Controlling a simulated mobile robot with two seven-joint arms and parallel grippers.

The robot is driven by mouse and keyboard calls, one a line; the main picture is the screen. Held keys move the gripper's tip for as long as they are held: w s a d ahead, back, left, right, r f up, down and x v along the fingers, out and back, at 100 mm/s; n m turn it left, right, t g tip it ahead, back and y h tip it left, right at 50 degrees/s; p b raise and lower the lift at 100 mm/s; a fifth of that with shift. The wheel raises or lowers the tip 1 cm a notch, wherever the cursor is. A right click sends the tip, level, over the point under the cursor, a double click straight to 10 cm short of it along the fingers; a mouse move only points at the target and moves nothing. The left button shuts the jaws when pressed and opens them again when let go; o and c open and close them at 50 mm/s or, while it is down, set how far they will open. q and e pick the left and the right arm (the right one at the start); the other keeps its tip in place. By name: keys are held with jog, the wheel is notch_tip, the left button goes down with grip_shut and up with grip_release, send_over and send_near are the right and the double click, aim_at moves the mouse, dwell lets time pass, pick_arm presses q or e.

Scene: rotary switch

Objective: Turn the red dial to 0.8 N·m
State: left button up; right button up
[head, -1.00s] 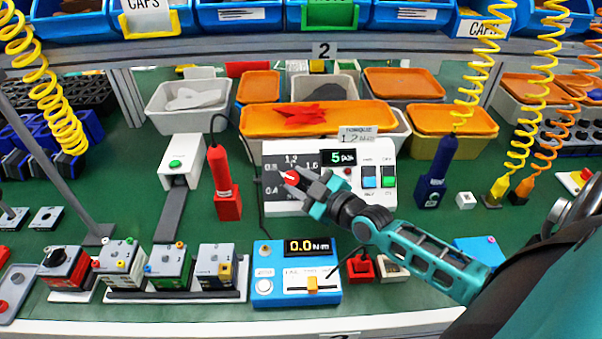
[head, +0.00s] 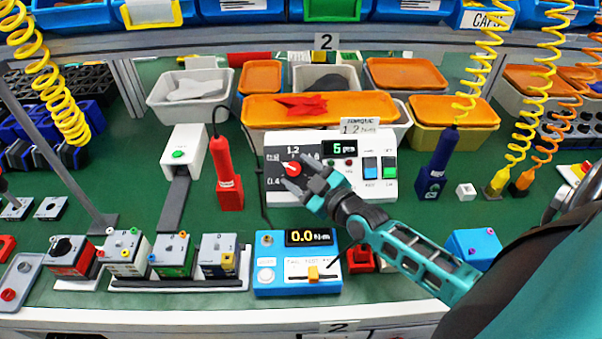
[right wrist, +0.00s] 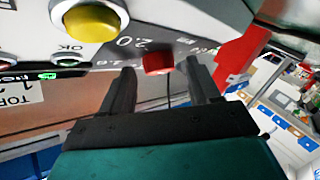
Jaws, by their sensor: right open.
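The red dial (head: 291,169) is on the left part of the white torque box (head: 373,192). Marks 1.2 and 0.4 show around it; my finger partly covers the scale to its right. Its pointer is too small to read surely. My right gripper (head: 300,172) is at the front of the dial and open. In the right wrist view the red dial (right wrist: 158,65) sits between the two spread fingertips of my right gripper (right wrist: 160,76), with a gap on each side. My left gripper does not clearly show.
A blue unit reading 0.0 N·m (head: 297,263) is in front. The yellow button (right wrist: 90,20) is close above my fingers in the wrist view. Orange-lidded bins (head: 320,110) stand behind.

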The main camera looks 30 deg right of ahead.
jog(key=s, duration=0.7)
jog(key=shift+s+d+r, duration=0.2)
jog(key=shift+d+r, duration=0.2)
